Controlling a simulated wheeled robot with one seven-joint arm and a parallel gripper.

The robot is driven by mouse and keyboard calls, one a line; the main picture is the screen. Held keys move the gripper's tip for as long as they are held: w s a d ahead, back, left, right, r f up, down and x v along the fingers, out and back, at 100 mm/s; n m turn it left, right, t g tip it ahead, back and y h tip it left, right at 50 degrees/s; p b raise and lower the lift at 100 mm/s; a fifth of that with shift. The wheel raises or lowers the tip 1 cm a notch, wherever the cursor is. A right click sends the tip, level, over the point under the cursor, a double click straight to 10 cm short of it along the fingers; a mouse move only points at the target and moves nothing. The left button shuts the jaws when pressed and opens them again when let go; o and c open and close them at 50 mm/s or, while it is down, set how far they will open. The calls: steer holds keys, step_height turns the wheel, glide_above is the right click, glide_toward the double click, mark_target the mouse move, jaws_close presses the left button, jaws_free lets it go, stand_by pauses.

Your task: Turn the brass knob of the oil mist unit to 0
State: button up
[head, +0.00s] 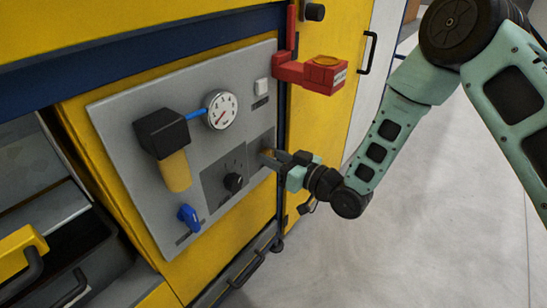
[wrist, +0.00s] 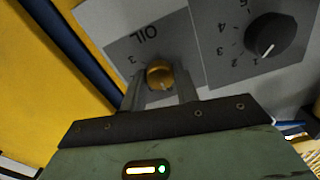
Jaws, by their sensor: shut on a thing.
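The brass knob (wrist: 159,73) sits on a dark grey plate marked OIL and, in the wrist view, a 3 to the left of the knob. The view is turned, so the lettering looks upside down. My gripper (wrist: 160,90) is shut on the knob, with one finger on each side of it. In the head view my gripper (head: 272,158) reaches the right side of the grey panel (head: 110,114), and its fingers mostly hide the knob there. I cannot make out a 0 mark or the knob's pointer.
A black knob (head: 233,182) with a numbered dial is close left of my gripper. A red block (head: 312,74) juts out above my gripper. Floor at right is clear.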

steer(key=o, duration=1)
steer(key=shift+c, duration=0.2)
steer(key=p+v, duration=0.2)
steer(key=v, duration=1.5)
steer(key=shift+d, duration=0.2)
steer(key=shift+s, duration=0.15)
